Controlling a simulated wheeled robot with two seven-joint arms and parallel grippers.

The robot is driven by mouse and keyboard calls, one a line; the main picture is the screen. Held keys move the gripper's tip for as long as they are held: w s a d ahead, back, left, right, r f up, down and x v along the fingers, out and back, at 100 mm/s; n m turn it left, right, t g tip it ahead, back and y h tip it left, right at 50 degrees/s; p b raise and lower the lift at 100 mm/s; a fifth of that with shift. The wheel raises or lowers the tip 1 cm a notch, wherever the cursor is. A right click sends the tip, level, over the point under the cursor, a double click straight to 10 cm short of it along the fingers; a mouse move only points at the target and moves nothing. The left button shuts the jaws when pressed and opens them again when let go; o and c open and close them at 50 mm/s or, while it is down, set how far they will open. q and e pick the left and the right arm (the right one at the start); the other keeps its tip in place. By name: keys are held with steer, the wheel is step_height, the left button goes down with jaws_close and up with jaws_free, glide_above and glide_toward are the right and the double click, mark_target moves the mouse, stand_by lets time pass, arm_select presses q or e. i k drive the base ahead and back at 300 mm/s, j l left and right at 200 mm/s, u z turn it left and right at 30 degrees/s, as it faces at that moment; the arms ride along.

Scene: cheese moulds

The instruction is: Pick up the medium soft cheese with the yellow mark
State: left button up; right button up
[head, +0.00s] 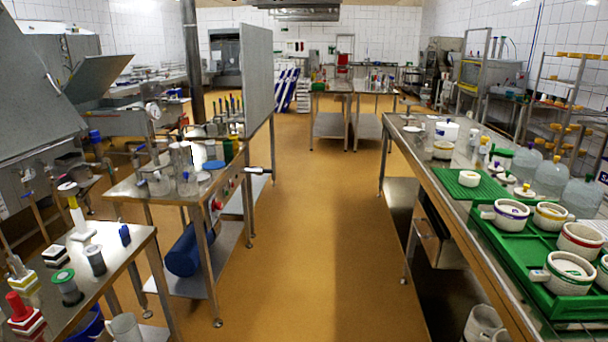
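On the right-hand table, a green tray (518,268) holds several round white moulds or cheeses with coloured bands. The one with a yellow band (551,217) stands at the tray's back, middle in size. A purple-banded one (506,217) is on its left, a red-banded one (580,241) in front to its right, and a green-banded one (568,274) nearer. Whether the yellow-banded white piece is a cheese inside a mould or a mould alone is hard to tell. Neither of my grippers is in view.
A green mat (486,188) with a small white piece (469,179) lies behind the tray. Clear bottles (551,177) stand on the table's right. Two steel tables stand on the left. The orange floor (310,220) between is clear.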

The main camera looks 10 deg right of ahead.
mark_target(469, 179)
steer(key=i+z, duration=0.2)
steer(key=i, duration=0.5)
steer(key=i+z, duration=0.2)
steer(key=i, duration=0.5)
steer(key=i+j+z, duration=0.25)
steer(key=i, duration=0.4)
